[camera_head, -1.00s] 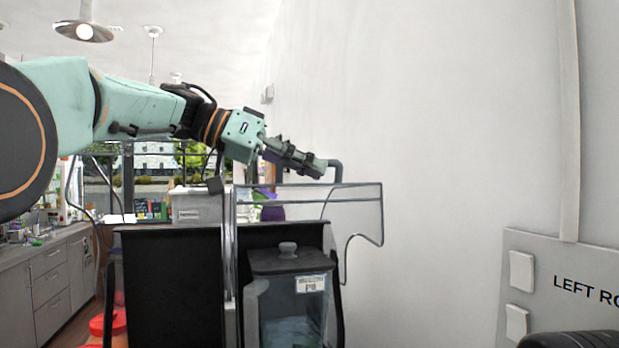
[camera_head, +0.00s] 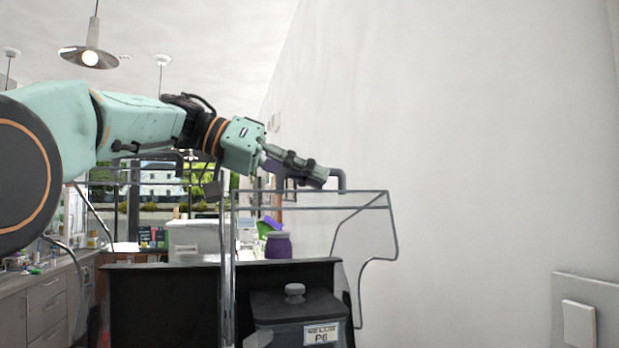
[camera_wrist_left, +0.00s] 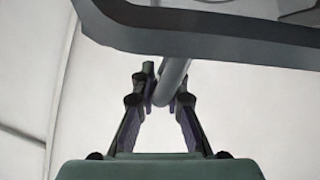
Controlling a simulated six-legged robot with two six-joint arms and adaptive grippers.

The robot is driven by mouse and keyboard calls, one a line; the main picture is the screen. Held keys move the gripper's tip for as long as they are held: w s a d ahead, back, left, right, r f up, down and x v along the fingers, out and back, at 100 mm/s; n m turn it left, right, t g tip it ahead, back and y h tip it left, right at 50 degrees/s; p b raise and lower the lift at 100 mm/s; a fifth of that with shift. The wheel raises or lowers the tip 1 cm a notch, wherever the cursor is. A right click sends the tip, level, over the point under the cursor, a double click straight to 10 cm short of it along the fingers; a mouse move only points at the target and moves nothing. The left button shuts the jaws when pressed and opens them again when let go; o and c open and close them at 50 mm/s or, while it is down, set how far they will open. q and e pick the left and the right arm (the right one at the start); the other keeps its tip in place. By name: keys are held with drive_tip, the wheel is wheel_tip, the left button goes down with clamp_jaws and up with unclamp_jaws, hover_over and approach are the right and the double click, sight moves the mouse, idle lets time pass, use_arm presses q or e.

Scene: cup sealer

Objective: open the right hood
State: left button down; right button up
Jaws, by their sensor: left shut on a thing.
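The right hood (camera_head: 310,199) is a clear panel with a grey frame, raised high above the black bin housing in the head view. Its grey bar handle (camera_head: 342,180) stands at its top edge. My left gripper (camera_head: 322,178) reaches in from the left and is at this handle. In the left wrist view, the left gripper (camera_wrist_left: 161,92) has its fingers closed around the grey handle bar (camera_wrist_left: 172,78), with the dark hood edge (camera_wrist_left: 210,38) above. My right gripper does not show.
Below the hood, a dark lidded container (camera_head: 295,308) with a round knob sits in the black housing (camera_head: 165,300). A purple jar (camera_head: 278,246) and a white box (camera_head: 195,240) stand behind. A white wall (camera_head: 470,150) closes the right side.

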use_arm(q)
drive_tip(key=shift+w+a+r, duration=0.15)
drive_tip(key=shift+w+r, duration=0.1)
drive_tip(key=shift+w, duration=0.15)
drive_tip(key=shift+s, duration=0.25)
drive_tip(key=c, duration=1.7)
unclamp_jaws()
drive_tip(key=o, duration=0.3)
drive_tip(key=shift+s, duration=0.2)
drive_tip(key=shift+o, duration=0.2)
drive_tip(key=shift+w, duration=0.1)
